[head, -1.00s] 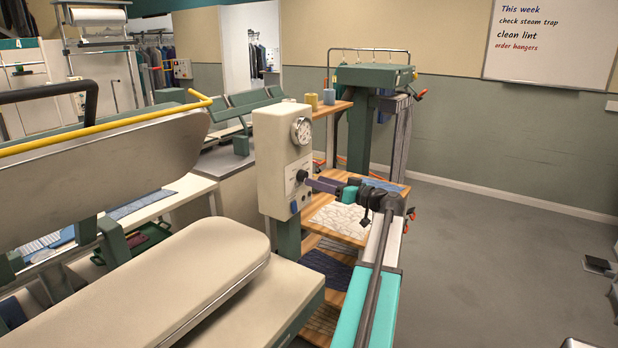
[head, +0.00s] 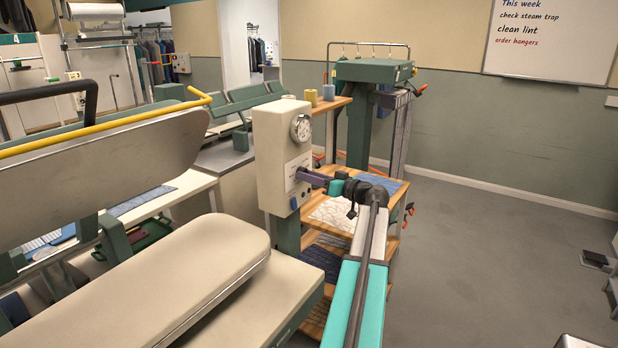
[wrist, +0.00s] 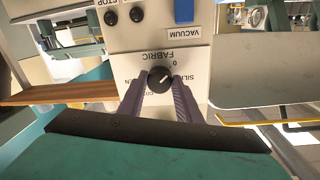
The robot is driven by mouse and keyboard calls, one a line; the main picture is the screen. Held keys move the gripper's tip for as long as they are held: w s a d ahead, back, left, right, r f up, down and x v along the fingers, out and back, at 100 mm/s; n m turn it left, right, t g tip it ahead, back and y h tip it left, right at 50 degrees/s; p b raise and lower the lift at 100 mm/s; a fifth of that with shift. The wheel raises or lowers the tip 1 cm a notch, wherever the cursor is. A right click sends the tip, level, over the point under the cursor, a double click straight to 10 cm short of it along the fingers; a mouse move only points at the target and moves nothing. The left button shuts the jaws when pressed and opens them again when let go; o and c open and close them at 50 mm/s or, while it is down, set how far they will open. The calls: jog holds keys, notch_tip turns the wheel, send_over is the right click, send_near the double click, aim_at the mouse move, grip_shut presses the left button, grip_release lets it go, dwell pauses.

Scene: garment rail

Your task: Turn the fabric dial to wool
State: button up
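The fabric dial (wrist: 160,79) is a round black knob with a pale pointer mark, on the pale front panel of the control box (head: 278,140). In the wrist view the panel appears upside down, and the mark points to the upper right. The "FABRIC" label, a "0" and partly covered fabric names surround the dial; I cannot read the word wool. My gripper (wrist: 160,84) has its two purple-grey fingers on either side of the dial. I cannot tell whether they touch it. In the head view my gripper (head: 303,176) reaches the panel and hides the dial.
A blue switch (wrist: 184,11) marked "VACUUM" and black buttons (wrist: 136,14) sit close to the dial. A round gauge (head: 301,128) is above it. The padded press board (head: 180,275) stands at left, a wooden shelf (head: 315,210) behind my arm.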

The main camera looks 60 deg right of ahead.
jog(key=shift+m+b, duration=0.4)
jog(key=shift+r+m+g+y+p, duration=0.15)
jog(key=shift+m+p, duration=0.3)
jog(key=shift+m, duration=2.6)
jog(key=shift+r+m+g+y+p, duration=0.1)
jog(key=shift+m+y+p, duration=0.25)
jog(key=shift+m, duration=2.75)
jog(key=shift+r+m+g+y+p, duration=0.15)
jog(key=shift+m+p, duration=0.35)
jog(key=shift+m, duration=2.55)
jog(key=shift+f, duration=0.1)
jog(key=o, duration=1)
jog(key=shift+o, duration=0.2)
jog(key=shift+s, duration=0.1)
